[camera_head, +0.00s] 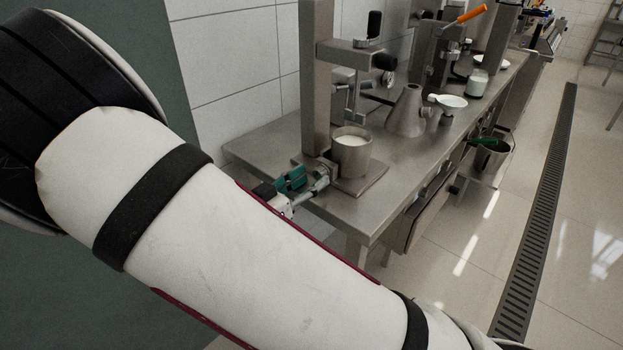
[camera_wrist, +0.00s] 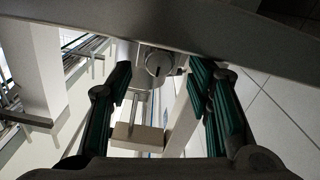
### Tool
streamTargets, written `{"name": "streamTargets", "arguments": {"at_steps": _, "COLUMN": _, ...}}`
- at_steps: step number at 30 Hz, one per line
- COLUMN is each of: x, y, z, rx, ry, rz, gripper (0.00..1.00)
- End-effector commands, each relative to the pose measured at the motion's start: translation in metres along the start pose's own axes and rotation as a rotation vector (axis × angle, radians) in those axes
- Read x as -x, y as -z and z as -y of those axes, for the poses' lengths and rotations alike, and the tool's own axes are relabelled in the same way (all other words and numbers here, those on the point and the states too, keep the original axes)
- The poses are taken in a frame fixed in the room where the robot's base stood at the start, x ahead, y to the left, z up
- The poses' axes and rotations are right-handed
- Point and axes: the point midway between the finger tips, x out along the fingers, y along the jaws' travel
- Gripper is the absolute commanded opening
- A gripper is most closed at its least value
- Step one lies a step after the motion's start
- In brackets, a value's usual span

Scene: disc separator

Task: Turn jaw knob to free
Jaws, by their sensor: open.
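In the wrist view a round metal knob (camera_wrist: 158,63) with a small mark on its face shows between the two green-padded fingers of my gripper (camera_wrist: 160,72). I take it for the jaw knob. The fingers are open, one on each side, and neither visibly touches it; the depth gap is hard to judge. In the head view my gripper (camera_head: 294,183) is low beside the foot of a metal stand (camera_head: 316,80), next to a metal cup (camera_head: 352,156) with white contents. My forearm hides much of the hand there, and the knob is not clear in that view.
The steel bench (camera_head: 262,148) runs to the back right. On it stand a metal conical vessel (camera_head: 407,115), a white funnel (camera_head: 450,102) and a jar (camera_head: 476,84). A tiled wall is behind. A bucket (camera_head: 490,158) is beside the bench; the floor at right is clear.

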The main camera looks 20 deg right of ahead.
Motion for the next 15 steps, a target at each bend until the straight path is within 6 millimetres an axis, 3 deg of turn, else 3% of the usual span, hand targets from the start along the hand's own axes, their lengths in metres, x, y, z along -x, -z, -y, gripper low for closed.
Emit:
{"name": "streamTargets", "arguments": {"at_steps": 5, "x": -0.0128, "y": -0.0003, "z": -0.0005, "rx": 0.000, "ry": -0.001, "rz": 0.000, "gripper": 0.46}}
{"name": "streamTargets", "arguments": {"at_steps": 14, "x": -0.0146, "y": -0.0001, "z": -0.0004, "rx": 0.001, "ry": 0.000, "rz": 0.000, "gripper": 0.46}}
{"name": "streamTargets", "arguments": {"at_steps": 15, "x": -0.0145, "y": -0.0001, "z": -0.0004, "rx": 0.000, "ry": 0.000, "rz": 0.000, "gripper": 0.39}}
